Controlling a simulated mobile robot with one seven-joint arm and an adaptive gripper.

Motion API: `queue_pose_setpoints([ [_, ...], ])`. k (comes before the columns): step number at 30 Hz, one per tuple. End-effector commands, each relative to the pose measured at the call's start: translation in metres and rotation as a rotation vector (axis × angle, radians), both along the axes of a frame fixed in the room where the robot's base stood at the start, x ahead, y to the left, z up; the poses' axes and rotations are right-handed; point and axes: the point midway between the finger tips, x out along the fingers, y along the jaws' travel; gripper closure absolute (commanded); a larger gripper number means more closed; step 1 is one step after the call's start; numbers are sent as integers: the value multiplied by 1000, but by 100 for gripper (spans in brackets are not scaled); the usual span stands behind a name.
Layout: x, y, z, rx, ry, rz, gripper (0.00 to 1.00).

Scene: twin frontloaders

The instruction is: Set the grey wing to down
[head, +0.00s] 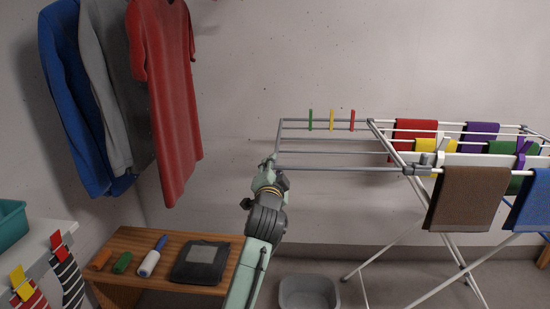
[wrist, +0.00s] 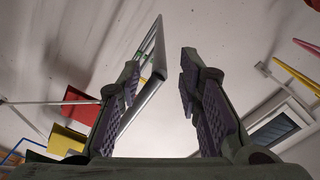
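The grey wing (head: 320,169) is the left part of the drying rack (head: 440,160). It stands out roughly level from the grey joint (head: 418,169) near the brown towel. My gripper (head: 268,163) is at the wing's near left corner. In the wrist view my gripper (wrist: 158,90) is open, its padded fingers apart. The wing's grey bars (wrist: 150,85) show between the fingers, closer to the left finger. I cannot tell whether a finger touches the bar.
Green, yellow and red pegs (head: 331,120) sit on the wing's far bar. A brown towel (head: 465,198) hangs right of the joint. A grey basin (head: 308,292) is on the floor below. A wooden bench (head: 212,241) stands left. Shirts (head: 165,90) hang at upper left.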

Motion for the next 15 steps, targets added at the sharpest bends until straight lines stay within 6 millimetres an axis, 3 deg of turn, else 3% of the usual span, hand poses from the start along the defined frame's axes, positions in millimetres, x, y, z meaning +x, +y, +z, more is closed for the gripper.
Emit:
queue_pose_setpoints([
  [6,38,-3,2,2,0,1,68],
  [15,56,-4,1,-1,-2,0,68],
])
